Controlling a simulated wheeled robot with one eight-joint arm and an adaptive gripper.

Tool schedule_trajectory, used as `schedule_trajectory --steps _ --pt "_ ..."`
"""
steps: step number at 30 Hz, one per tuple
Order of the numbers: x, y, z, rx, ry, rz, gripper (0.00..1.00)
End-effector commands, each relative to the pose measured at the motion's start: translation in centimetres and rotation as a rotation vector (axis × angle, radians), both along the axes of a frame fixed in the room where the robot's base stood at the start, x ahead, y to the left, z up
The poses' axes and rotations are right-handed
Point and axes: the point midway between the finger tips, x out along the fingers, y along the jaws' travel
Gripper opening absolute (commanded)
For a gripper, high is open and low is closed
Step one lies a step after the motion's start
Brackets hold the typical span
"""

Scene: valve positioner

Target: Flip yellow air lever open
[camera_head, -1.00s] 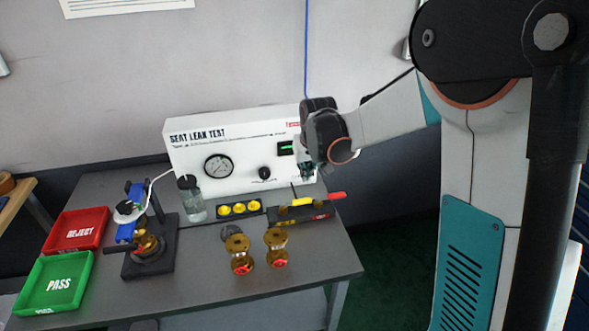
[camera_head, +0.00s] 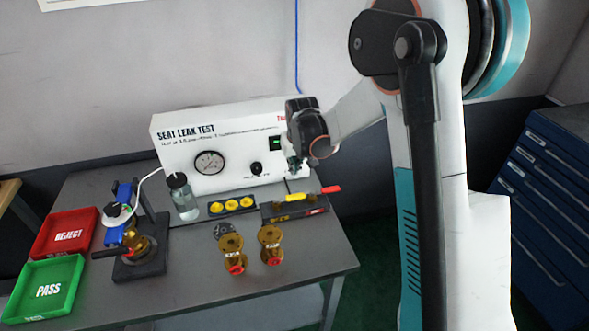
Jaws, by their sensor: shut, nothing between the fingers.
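The yellow lever (camera_head: 293,198) lies roughly level on top of a dark manifold block (camera_head: 292,213) at the right of the bench. A red lever (camera_head: 329,190) points right from the same block. My gripper (camera_head: 294,168) points down in front of the right end of the white test panel, above and slightly behind the yellow lever. It is shut and empty, and appears apart from both levers. The fingertips are small, so the exact gap to the lever cannot be told.
The white seat leak test panel (camera_head: 237,166) stands behind. A tray of yellow caps (camera_head: 231,205) is left of the block, with brass valves (camera_head: 231,254) in front. A clamp fixture (camera_head: 133,235), a bottle (camera_head: 182,197), a red tray (camera_head: 64,234) and a green tray (camera_head: 45,288) stand left.

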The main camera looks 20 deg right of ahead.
Motion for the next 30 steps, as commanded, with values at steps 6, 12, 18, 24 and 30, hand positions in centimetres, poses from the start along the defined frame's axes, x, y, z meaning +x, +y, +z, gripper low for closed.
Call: schedule_trajectory --steps 6,12,18,24,30 --pt "1.4 0.0 -4.2 0.0 0.0 0.0 0.0" --pt "2.4 0.0 -7.1 0.0 0.0 0.0 0.0" --pt "0.2 0.0 -7.2 0.0 0.0 0.0 0.0" --pt "-1.3 0.0 -7.1 0.0 0.0 0.0 0.0" --pt "-1.6 0.0 -7.0 0.0 0.0 0.0 0.0"
